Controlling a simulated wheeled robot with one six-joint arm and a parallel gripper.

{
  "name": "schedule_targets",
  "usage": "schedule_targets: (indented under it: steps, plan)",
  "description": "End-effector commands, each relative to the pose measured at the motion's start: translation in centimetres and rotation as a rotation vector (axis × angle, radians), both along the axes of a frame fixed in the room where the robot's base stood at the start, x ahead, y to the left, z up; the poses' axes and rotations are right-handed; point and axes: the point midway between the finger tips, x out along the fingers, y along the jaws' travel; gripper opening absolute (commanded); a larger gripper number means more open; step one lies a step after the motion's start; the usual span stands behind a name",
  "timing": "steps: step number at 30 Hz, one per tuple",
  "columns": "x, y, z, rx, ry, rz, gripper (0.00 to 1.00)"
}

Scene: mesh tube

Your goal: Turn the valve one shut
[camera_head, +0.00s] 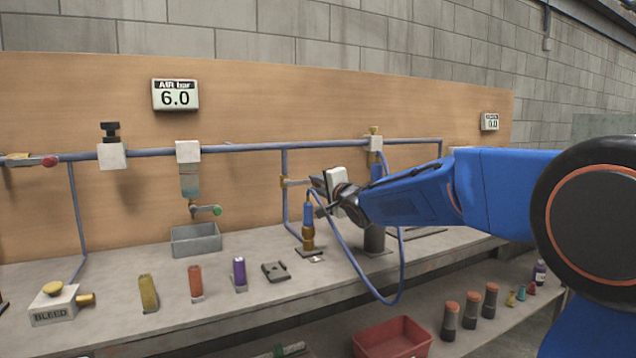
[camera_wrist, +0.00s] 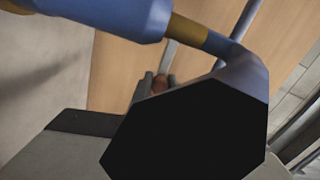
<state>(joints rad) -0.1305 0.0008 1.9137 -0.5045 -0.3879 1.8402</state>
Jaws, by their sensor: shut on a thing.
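My gripper (camera_head: 322,190) is at the middle of the bench, in front of the wooden board and beside the vertical blue pipe. The head view hides the grasp, and I cannot read any valve's number. A valve with a red-ended handle (camera_head: 48,161) is at the far left, away from my gripper.
The air display (camera_head: 175,96) reads 6.0.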

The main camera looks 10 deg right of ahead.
Motion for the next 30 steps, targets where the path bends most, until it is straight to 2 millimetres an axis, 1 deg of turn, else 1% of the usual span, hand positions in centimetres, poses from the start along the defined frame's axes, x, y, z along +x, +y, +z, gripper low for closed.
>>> schedule_targets:
  steps: [16,17,18,19,27,30]
  plan:
    - [0.00,-0.02,-0.29,0.021,0.009,-0.001,0.00]
    - [0.00,-0.02,-0.29,0.021,0.009,-0.001,0.26]
    - [0.01,-0.02,-0.28,0.021,0.009,-0.001,0.36]
    - [0.00,-0.03,-0.27,0.021,0.009,-0.001,0.38]
    - [-0.04,-0.01,-0.18,0.021,0.008,0.000,0.38]
    - [-0.39,-0.14,-0.14,0.021,0.007,-0.001,0.38]
